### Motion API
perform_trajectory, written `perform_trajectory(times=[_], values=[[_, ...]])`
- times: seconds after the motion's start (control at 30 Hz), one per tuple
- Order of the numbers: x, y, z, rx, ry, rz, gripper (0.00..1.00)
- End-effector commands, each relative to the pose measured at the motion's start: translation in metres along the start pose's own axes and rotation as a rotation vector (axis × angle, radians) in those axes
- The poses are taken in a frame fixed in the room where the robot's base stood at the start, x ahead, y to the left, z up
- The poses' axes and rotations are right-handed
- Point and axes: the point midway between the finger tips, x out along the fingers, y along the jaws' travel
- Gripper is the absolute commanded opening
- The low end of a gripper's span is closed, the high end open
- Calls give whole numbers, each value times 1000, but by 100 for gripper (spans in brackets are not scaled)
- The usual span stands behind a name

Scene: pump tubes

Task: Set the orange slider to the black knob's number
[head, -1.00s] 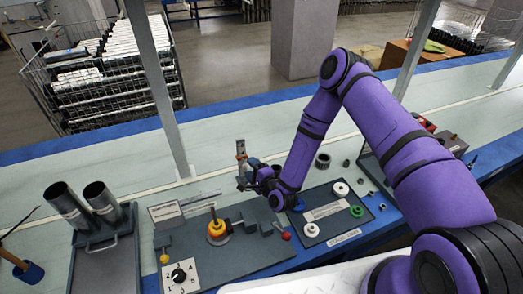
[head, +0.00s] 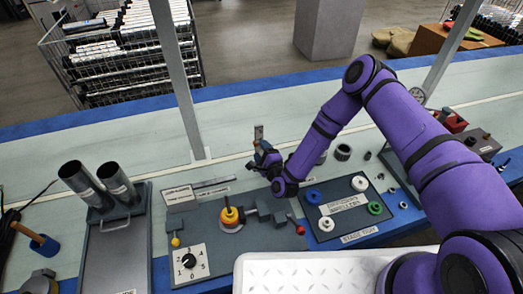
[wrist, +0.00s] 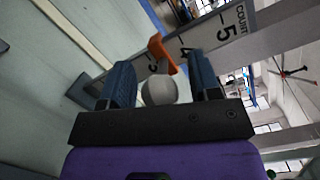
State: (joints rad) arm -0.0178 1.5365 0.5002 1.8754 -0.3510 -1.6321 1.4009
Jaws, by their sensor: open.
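The orange slider (wrist: 160,50) sits on a grey scale bar (wrist: 232,20) marked COUNT, near its 4 and 3 in the wrist view; its exact reading is unclear. A grey round part (wrist: 159,91) shows beneath it, between my fingers. My gripper (wrist: 161,66) is open, with its blue fingers either side of that part; contact cannot be told.
A yellow-and-orange part (head: 230,215) and a red knob (head: 300,230) stand on the grey panel close to my gripper. A tray of coloured rings (head: 345,226) lies right, two metal tubes (head: 118,183) stand left. A post (head: 182,85) rises behind.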

Motion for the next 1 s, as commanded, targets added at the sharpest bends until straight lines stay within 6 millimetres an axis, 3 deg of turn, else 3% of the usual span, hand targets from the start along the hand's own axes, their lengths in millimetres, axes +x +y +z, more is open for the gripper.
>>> perform_trajectory(times=[0.37,0.6,0.77,1.0], values=[[6,0,0,0,0,0,55],[6,0,0,0,0,0,0],[6,2,-1,1,1,1,0],[5,34,-14,2,3,1,0]])
